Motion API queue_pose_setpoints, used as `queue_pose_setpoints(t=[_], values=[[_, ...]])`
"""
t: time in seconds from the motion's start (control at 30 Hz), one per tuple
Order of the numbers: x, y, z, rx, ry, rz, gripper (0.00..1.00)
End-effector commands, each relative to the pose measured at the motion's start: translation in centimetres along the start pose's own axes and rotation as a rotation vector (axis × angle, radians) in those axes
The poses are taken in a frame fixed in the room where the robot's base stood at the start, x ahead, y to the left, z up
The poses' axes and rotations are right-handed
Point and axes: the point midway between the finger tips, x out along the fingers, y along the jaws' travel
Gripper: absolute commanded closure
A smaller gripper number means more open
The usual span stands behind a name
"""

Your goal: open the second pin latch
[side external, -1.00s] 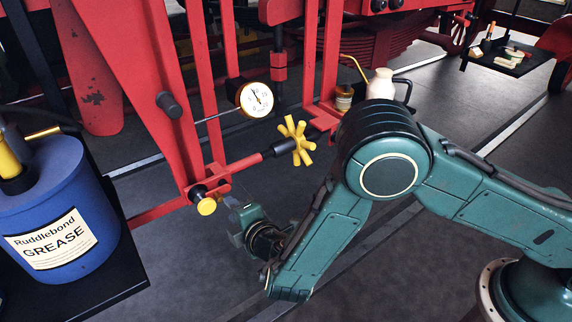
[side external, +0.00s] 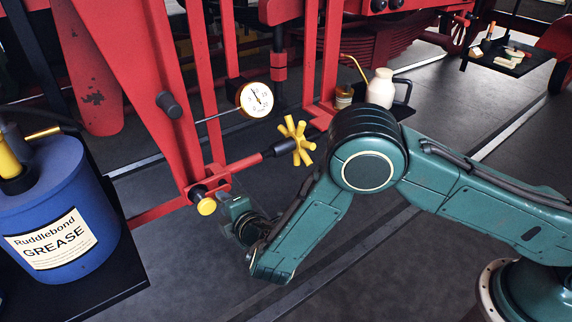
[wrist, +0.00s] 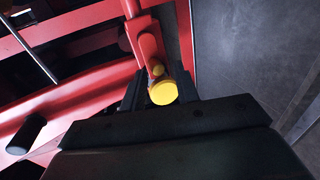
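A pin latch with a round yellow knob (side external: 207,206) sits at the lower end of the red frame, beside a black collar. In the wrist view the yellow knob (wrist: 163,94) shows between my finger tips, on a red bracket. My gripper (side external: 228,197) is just right of the knob in the side view, partly blurred against the floor. In the wrist view my gripper (wrist: 159,88) is open, with a dark finger on each side of the knob and gaps visible. Whether it touches the knob cannot be told.
A black peg (side external: 169,105) sticks out higher on the red frame. A yellow star handwheel (side external: 296,141) and a gauge (side external: 256,99) are close above my wrist. A blue grease drum (side external: 58,205) stands at left. An oil can (side external: 381,88) stands behind my arm.

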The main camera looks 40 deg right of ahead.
Motion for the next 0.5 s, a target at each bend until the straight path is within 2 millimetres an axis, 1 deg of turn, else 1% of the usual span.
queue_pose_setpoints(t=[0.2,0.5], values=[[1.6,0.0,0.0,0.001,-0.001,0.001,0.69],[2.6,0.0,0.0,0.001,0.001,0.000,0.69]])
